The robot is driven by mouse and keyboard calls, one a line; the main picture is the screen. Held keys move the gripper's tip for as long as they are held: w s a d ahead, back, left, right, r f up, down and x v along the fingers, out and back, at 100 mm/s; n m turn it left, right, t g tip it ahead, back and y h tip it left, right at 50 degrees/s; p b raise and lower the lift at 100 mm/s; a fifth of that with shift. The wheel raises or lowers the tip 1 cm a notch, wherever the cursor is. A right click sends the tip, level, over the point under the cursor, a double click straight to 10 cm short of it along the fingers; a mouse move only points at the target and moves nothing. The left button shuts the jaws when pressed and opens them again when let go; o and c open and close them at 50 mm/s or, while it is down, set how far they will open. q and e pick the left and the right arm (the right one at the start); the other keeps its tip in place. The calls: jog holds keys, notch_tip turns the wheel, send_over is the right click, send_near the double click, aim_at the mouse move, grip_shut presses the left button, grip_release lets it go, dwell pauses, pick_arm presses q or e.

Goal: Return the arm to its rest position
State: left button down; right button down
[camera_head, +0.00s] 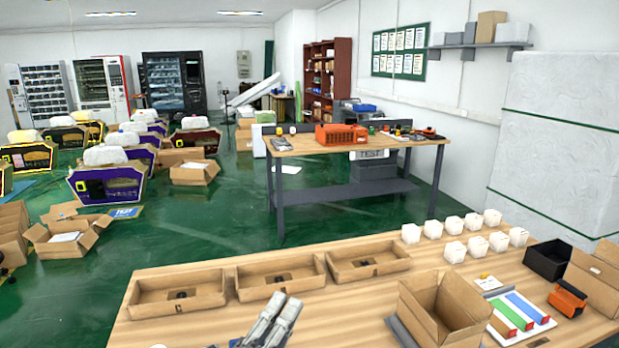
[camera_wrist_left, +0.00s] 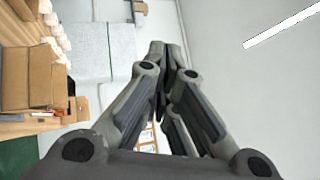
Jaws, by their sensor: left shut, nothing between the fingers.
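My left gripper (camera_head: 283,308) shows at the bottom of the head view, in front of the wooden table (camera_head: 180,328). Its fingers lie close together and hold nothing. In the left wrist view the same gripper (camera_wrist_left: 163,50) is shut, with its fingertips meeting and no object between them. My right gripper is in neither view.
Three shallow cardboard trays (camera_head: 366,262) stand in a row on the table. An open cardboard box (camera_head: 452,302), several white containers (camera_head: 454,252), a black bin (camera_head: 548,260), coloured strips (camera_head: 519,312) and an orange-black tool (camera_head: 568,298) occupy the right side.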

pick_arm(q)
jog(key=s+a+f+n+g+y, duration=0.3)
jog(key=a+f+n+y, duration=0.2)
jog(key=a+f+n, duration=0.3)
jog(key=s+a+f+n+g+y, duration=0.3)
jog(key=a+f+n+y, duration=0.3)
jog(key=f, duration=0.3)
jog(key=s+a+f+n+g+h, duration=0.1)
jog(key=s+f+n+g, duration=0.4)
jog(key=s, duration=0.5)
jog(key=s+a+f+n+g+h, duration=0.1)
jog(key=s+f+n+g, duration=0.2)
jog(key=s+f+g, duration=0.5)
jog(key=s+f+t, duration=0.2)
jog(key=s+f, duration=0.1)
jog(key=f, duration=2.4)
jog(key=s+a+f+g+b, duration=0.1)
jog(key=s+a+f, duration=0.2)
jog(key=s+f, duration=1.3)
jog(key=shift+s+f+g+y+b, duration=0.15)
jog(key=shift+s+g+y+b, duration=0.15)
jog(key=shift+s+b, duration=0.1)
